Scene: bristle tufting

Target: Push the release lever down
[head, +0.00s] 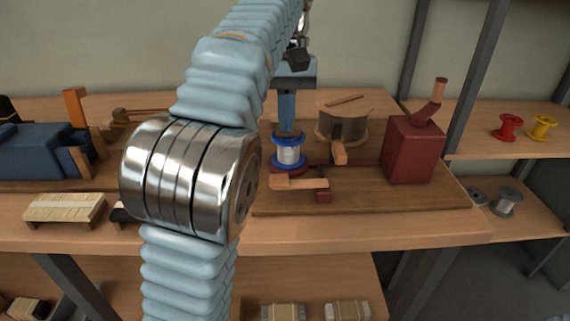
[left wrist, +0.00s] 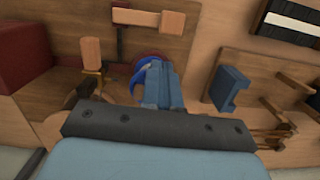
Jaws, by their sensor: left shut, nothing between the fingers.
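My left gripper (head: 287,130) points down, its blue fingers shut and empty, directly above or at the blue-rimmed spool (head: 289,155) of pale thread. I cannot tell whether the tips touch it. In the left wrist view the fingers (left wrist: 158,85) cover much of the blue spool rim (left wrist: 148,60). A low lever with a flat wooden end (head: 290,183) and a dark red block lies in front of the spool. A second wooden grip (head: 339,153) on a brass-coloured bracket is to its right. I cannot tell which is the release lever. My right gripper is not in view.
A red box (head: 412,150) with a wooden-tipped crank stands at the right of the board (head: 375,202). A round wooden drum (head: 345,120) is behind. A blue clamp-like block (head: 35,150) is far left. My left arm hides the middle of the bench.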

